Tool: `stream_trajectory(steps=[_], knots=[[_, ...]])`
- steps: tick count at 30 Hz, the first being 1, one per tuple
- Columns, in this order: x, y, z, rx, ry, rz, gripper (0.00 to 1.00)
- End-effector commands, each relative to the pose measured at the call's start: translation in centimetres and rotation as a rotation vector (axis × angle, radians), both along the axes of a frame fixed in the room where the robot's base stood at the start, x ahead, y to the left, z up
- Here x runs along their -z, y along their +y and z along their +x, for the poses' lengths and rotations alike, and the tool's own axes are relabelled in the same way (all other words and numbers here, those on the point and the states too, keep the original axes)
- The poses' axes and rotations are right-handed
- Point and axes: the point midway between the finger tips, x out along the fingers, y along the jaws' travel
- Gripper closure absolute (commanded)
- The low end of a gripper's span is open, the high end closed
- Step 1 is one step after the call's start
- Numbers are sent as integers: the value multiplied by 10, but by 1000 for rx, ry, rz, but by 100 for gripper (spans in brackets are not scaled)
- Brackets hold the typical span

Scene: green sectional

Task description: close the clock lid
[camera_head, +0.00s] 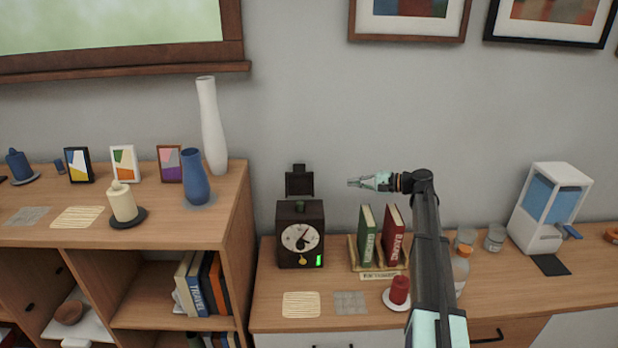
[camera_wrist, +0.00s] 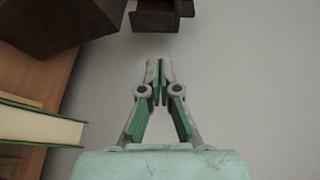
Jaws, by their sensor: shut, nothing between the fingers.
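A dark box-shaped clock (camera_head: 300,245) with a pale round dial stands on the lower wooden counter in the head view. Its lid (camera_head: 299,183) stands raised above the back of the body, against the wall side. The lid (camera_wrist: 157,16) is at the top, and part of the clock (camera_wrist: 50,22) is at the upper left.
A green book (camera_head: 366,236) and a red book (camera_head: 393,236) stand in a wooden holder right of the clock, below my gripper. A red candle (camera_head: 399,291) is in front. A higher shelf unit with a blue vase (camera_head: 196,178) stands left.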

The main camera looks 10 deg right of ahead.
Motion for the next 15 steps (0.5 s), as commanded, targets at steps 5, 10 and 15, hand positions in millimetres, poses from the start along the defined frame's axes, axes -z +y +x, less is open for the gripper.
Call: stream_trajectory(steps=[5,10,15], knots=[[-23,29,50,-44,20,70,100],[-31,43,59,-54,28,87,100],[-30,63,66,-55,28,86,100]])
